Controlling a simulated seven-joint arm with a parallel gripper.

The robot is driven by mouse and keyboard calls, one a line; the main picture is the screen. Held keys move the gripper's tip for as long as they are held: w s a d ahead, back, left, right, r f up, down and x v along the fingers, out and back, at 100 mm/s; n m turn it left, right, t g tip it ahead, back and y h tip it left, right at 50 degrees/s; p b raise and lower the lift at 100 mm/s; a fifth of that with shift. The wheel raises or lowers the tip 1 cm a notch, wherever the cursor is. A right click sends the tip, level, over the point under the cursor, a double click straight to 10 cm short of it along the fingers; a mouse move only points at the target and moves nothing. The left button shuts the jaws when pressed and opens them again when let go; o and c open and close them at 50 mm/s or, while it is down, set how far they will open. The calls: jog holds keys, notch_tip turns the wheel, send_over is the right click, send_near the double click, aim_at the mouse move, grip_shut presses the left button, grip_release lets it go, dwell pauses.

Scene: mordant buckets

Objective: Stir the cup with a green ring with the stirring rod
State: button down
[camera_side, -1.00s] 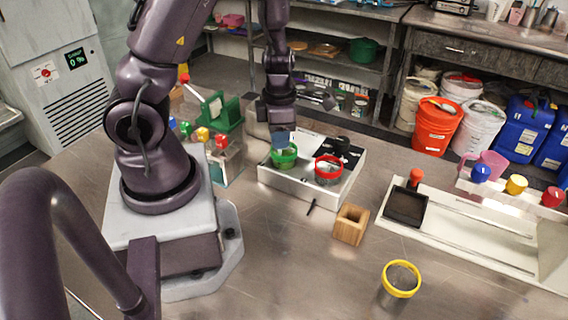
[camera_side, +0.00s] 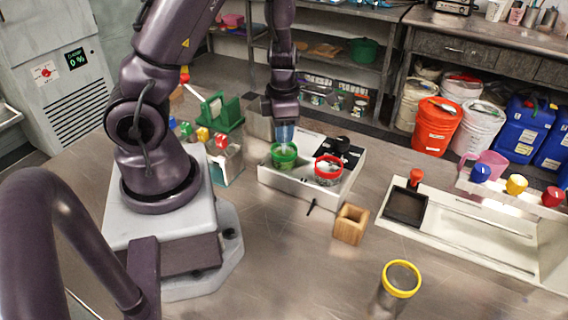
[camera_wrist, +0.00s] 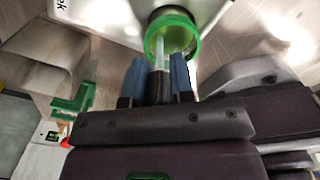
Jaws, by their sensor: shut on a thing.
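The cup with a green ring (camera_side: 284,156) stands in the left part of the white tray. It also shows in the wrist view, where its green ring (camera_wrist: 188,27) is just beyond my fingertips. My gripper (camera_side: 284,133) is right above this cup, pointing down. In the wrist view my gripper's two blue fingers (camera_wrist: 159,78) are shut on the dark handle of the stirring rod (camera_wrist: 160,52). The rod's pale shaft reaches into the green ring's opening. Whether the rod's tip touches the cup's bottom or wall I cannot tell.
A red-ringed cup (camera_side: 328,169) stands close by on the right in the same white tray (camera_side: 295,188). A wooden block (camera_side: 350,225) and a yellow-ringed cup (camera_side: 401,279) stand in front. A green rack (camera_side: 222,112) is to the left. The front table is mostly clear.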

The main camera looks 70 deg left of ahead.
jog(key=shift+s+d, duration=0.15)
jog(key=shift+d, duration=0.45)
dwell(2.1)
